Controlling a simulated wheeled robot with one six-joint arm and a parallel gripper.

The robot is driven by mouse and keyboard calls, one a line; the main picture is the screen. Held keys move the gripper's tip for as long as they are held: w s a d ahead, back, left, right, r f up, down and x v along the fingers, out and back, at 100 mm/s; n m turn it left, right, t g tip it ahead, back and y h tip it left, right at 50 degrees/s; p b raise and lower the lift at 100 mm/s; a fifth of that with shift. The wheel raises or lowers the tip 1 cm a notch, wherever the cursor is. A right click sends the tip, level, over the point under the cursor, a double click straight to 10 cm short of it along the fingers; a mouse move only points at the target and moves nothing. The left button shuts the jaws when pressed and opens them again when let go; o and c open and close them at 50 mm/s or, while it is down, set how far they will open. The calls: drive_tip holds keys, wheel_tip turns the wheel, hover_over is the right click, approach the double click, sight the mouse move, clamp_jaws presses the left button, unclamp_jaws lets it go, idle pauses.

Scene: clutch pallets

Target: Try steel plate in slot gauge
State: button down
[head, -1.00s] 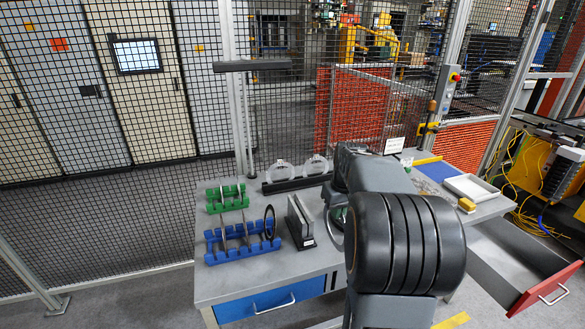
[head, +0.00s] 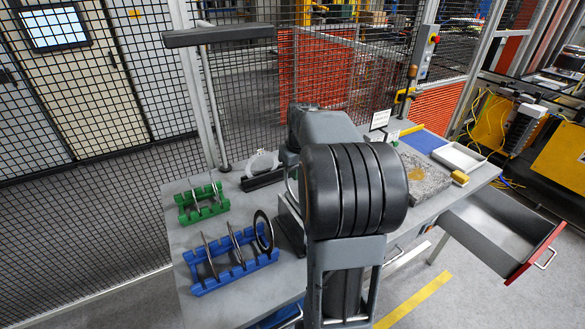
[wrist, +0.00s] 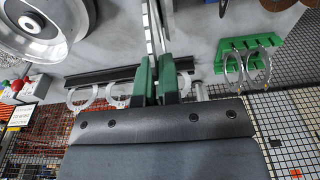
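The slot gauge (head: 290,226) is a dark upright block on the table, largely hidden behind my arm in the head view. My gripper (wrist: 157,80) has green fingers nearly together on a thin steel plate (wrist: 151,28), seen edge-on in the wrist view. In the head view only a thin arc of the plate (head: 289,182) shows left of my arm, by the gauge. My fingers are hidden there. I cannot tell whether the plate is in the slot. More thin plates stand in the green rack (head: 203,208), also in the wrist view (wrist: 222,62).
A blue rack (head: 236,275) with several discs stands at the front left. A black stand (head: 262,180) with pale rings is behind the gauge. A speckled stone block (head: 428,178), white tray (head: 460,157) and open drawer (head: 500,235) are at right. Mesh fence borders the back.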

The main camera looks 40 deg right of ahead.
drive_tip(key=shift+f, duration=0.2)
drive_tip(key=shift+s+f+b, duration=0.15)
drive_tip(key=shift+f+b, duration=2.25)
drive_tip(key=shift+f, duration=0.4)
drive_tip(key=shift+s+a+r+p, duration=0.1)
drive_tip(key=shift+r+p, duration=0.3)
drive_tip(key=shift+w+r+p, duration=0.3)
drive_tip(key=shift+r+p, duration=0.3)
drive_tip(key=shift+r, duration=0.15)
drive_tip(key=shift+s+r, duration=0.1)
drive_tip(key=shift+r, duration=0.1)
drive_tip(key=c, duration=1.3)
unclamp_jaws()
